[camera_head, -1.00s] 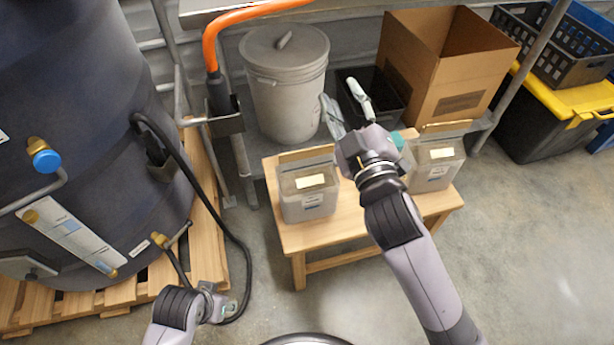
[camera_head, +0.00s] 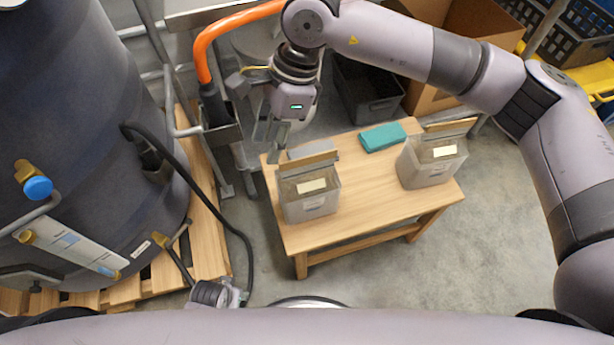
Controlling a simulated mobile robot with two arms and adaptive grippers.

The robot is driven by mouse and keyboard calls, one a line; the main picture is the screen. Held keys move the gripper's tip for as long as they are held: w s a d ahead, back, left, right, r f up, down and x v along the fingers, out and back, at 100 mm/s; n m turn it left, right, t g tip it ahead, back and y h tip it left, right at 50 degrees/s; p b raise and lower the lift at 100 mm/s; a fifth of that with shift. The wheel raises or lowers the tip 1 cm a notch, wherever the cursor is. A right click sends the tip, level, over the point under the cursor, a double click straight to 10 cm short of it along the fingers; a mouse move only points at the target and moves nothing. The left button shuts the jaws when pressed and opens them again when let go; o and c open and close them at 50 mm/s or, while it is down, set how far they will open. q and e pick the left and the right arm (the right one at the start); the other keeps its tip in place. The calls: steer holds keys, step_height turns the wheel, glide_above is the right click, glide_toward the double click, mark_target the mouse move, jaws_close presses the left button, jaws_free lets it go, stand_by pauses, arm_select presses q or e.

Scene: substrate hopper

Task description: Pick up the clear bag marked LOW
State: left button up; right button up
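Two clear bags with tan top strips and pale labels stand upright on a small wooden table: the left bag (camera_head: 309,203) and the right bag (camera_head: 430,170). The label writing is too small to read, so I cannot tell which is marked LOW. My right gripper (camera_head: 272,150) points down at the back left of the left bag, near its top strip. Its fingers look apart with nothing between them; contact with the bag is unclear. My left gripper (camera_head: 236,294) is low at the bottom edge, away from the table; its fingers are too small to judge.
A teal block (camera_head: 383,137) lies on the wooden table (camera_head: 375,205) behind and between the bags. A grey item (camera_head: 312,149) shows behind the left bag. A large dark tank (camera_head: 75,130) with a black hose stands left. A black bin (camera_head: 370,95) and cardboard box (camera_head: 430,98) stand behind.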

mark_target(308, 158)
steer(key=w+d+r+t+h, duration=0.1)
steer(key=w+d+t+h, duration=0.1)
steer(key=w+d+h, duration=0.35)
steer(key=shift+y, duration=0.95)
steer(key=f, duration=0.3)
steer(key=d+f, duration=0.1)
steer(key=f, duration=0.6)
steer(key=shift+d+f, duration=0.15)
steer(key=shift+f, duration=1.25)
steer(key=f, duration=0.3)
steer(key=shift+w+a+f, duration=0.1)
steer(key=shift+a+f, duration=0.2)
steer(key=shift+f, duration=0.3)
arm_select(q)
steer(key=shift+w+r, duration=0.4)
steer(key=shift+w, duration=0.05)
arm_select(e)
steer(key=shift+c, duration=0.5)
steer(key=c, duration=0.4)
arm_select(q)
steer(key=shift+w, duration=0.4)
arm_select(e)
jaws_close()
